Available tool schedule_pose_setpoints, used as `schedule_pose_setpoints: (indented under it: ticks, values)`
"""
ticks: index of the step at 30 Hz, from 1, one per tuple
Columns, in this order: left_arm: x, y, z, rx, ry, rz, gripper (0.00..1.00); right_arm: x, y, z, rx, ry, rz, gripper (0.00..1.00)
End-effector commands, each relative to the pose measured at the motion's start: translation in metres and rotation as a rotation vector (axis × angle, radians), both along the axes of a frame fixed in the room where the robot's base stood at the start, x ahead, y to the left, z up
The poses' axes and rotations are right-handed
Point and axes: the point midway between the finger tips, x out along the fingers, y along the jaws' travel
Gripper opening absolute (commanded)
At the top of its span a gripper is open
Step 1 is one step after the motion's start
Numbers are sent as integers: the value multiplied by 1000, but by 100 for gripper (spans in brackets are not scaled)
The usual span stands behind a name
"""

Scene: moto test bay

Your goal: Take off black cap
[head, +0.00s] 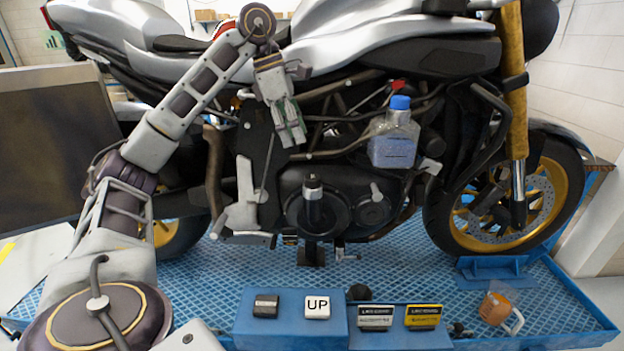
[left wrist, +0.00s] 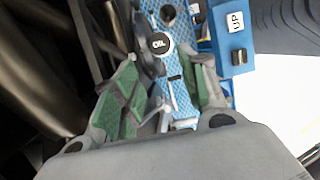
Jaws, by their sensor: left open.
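A black cap (head: 313,184) stands upright at the lower middle of the motorcycle's engine in the head view. In the left wrist view, what appears to be the same cap (left wrist: 161,44) shows a round top marked OIL. My left gripper (head: 292,135) points down in front of the engine, above and a little left of the cap. Its green-padded fingers are apart and empty. In the left wrist view the cap lies beyond the gap between the fingertips (left wrist: 166,62), apart from them. My right gripper is not in view.
The motorcycle stands on a blue textured platform (head: 380,262). A clear bottle with a blue cap (head: 395,140) is at the engine's right. An orange-and-white jug (head: 497,309) lies at lower right.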

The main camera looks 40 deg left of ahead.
Motion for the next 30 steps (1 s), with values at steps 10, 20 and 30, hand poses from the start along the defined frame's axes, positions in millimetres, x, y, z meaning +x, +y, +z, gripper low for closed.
schedule_pose_setpoints:
  ticks: [10,20,30]
  values:
    - [0,0,-1,0,0,0,43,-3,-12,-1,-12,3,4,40]
    - [3,-4,-19,0,1,-1,43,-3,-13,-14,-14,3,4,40]
    - [10,-12,-51,1,3,1,43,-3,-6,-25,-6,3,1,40]
